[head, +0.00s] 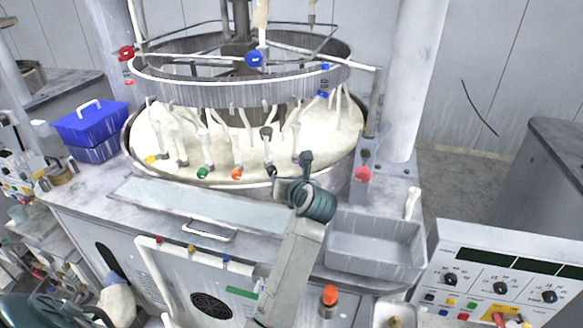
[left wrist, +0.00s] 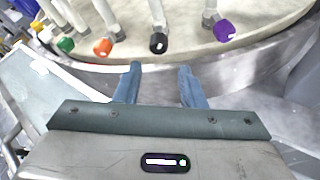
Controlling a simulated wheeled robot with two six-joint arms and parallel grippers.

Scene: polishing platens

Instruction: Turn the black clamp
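The black clamp (left wrist: 158,42) hangs at the lower end of a pale tube at the platen rim, between the orange clamp (left wrist: 103,46) and the purple clamp (left wrist: 223,30). In the head view the black clamp (head: 271,172) is small, close to the gripper. My left gripper (left wrist: 160,72) is open and empty, its two blue fingers apart. The clamp lies beyond the fingertips, roughly in line with the gap, with no contact visible. In the head view my left gripper (head: 284,182) is partly hidden by its own wrist. My right gripper is not in view.
The round pale platen (head: 335,135) sits under a metal ring (head: 205,93). Green (head: 202,173) and orange clamps are to the left. A grey tray (head: 375,243) stands at right, beside a control panel (head: 505,275). A blue box (head: 92,130) stands at left.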

